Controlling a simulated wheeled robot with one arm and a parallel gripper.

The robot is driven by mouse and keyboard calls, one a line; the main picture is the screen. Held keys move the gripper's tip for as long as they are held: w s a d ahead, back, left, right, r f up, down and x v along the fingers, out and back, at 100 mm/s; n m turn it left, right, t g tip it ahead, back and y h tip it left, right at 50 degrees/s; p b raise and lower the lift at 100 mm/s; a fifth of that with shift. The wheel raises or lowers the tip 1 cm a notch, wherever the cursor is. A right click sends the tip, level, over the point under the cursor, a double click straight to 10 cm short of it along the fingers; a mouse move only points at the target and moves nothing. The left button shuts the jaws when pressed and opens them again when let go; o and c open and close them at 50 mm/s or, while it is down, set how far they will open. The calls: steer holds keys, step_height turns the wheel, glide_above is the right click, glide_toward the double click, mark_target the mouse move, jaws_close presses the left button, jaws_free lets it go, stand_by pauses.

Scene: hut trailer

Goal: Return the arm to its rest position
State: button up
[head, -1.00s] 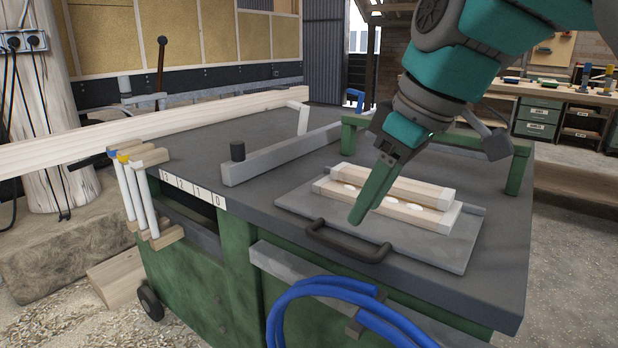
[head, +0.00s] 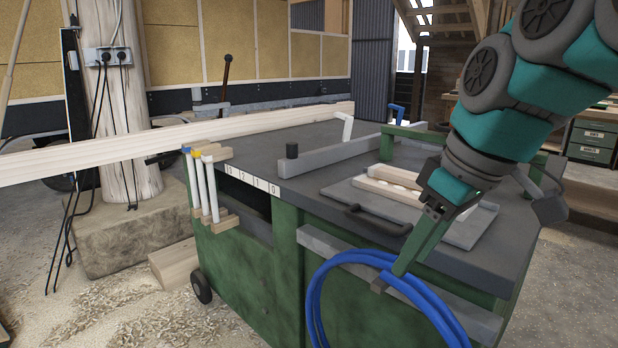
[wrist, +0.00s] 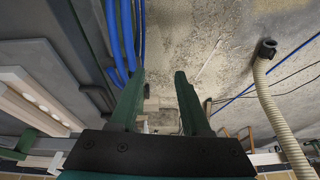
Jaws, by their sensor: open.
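My gripper (wrist: 160,88) is open in the wrist view, its two green fingers apart with nothing between them. In the head view my gripper (head: 391,273) points down at the front edge of the green workbench (head: 240,262), in front of the blue hose (head: 318,300). My teal and grey arm reaches in from the upper right. The wooden piece with white round spots (head: 378,187) lies on the grey board (head: 345,192) behind the gripper, partly hidden by it. It also shows at the left of the wrist view (wrist: 35,108).
A long timber beam (head: 110,146) extends left past the bench. A post with sockets (head: 118,100) stands at the left. A ribbed hose (wrist: 275,115) lies right in the wrist view. Open sawdust-strewn floor lies front left.

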steer(key=s+f+m+g+h, duration=0.1)
steer(key=s+f+m, duration=0.1)
steer(key=s+f, duration=0.3)
steer(key=s+d+f+m+g+h, duration=0.1)
steer(key=s+f, duration=0.4)
steer(key=f, duration=0.8)
steer(key=s+f+m+g, duration=0.2)
steer(key=s+f+m, duration=0.3)
steer(key=f, duration=0.5)
steer(key=shift+s+d+h, duration=0.25)
steer(key=shift+s+h, duration=0.15)
steer(key=shift+s, duration=0.2)
steer(key=shift+f, duration=0.1)
